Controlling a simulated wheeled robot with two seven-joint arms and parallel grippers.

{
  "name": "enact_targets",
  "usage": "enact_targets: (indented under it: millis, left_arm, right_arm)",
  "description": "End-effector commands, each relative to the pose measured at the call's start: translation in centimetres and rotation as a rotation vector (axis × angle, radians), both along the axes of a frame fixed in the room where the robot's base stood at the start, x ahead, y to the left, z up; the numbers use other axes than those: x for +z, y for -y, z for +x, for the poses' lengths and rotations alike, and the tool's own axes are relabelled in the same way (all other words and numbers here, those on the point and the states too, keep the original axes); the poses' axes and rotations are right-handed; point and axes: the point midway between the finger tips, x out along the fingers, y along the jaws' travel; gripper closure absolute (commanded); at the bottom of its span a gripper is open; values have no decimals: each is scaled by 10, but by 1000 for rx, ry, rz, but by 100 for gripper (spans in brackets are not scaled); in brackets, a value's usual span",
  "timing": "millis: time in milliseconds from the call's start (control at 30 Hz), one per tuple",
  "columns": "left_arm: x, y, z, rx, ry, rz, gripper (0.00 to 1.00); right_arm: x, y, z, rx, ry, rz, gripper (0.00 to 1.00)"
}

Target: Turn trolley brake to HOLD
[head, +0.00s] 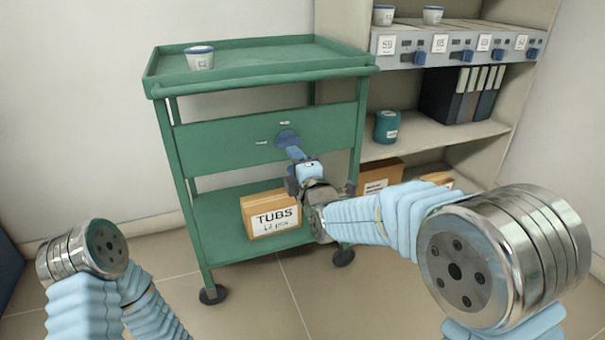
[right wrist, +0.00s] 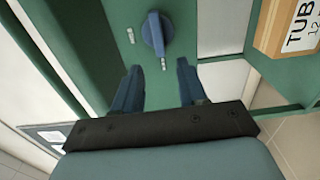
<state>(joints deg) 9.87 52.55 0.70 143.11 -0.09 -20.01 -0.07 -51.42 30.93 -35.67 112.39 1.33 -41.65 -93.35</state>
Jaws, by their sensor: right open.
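The green trolley (head: 190,148) stands ahead of me, with a blue brake knob (head: 287,137) on its upper front panel. In the right wrist view the knob (right wrist: 153,33) has a raised grip bar, with one pale mark beside it and another at its end nearer my fingers. The marks' lettering is too small to read. My right gripper (head: 297,156) is in front of the knob. In the right wrist view its two blue fingers (right wrist: 159,68) are spread, empty and apart from the knob, which lies just beyond the fingertips. My left gripper is out of view.
A white tub (head: 200,58) stands on the trolley's top tray. A box labelled TUBS (head: 270,215) is on its lower shelf. A shelf unit (head: 450,130) with folders, a teal jar (head: 387,126) and a blue-switched control panel stands at the right. Floor at the front is clear.

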Motion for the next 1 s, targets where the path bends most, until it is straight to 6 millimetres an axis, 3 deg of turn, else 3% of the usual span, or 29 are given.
enact_targets:
  millis: [100,300,900,1000]
  left_arm:
    - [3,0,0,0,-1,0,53]
    - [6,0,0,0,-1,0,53]
    - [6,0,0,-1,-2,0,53]
    - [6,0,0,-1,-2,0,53]
  right_arm:
    - [2,8,-27,2,0,2,58]
    - [0,17,-52,0,-1,0,58]
    - [-1,19,-58,0,-2,-1,58]
    - [-18,23,-56,-7,-49,22,58]
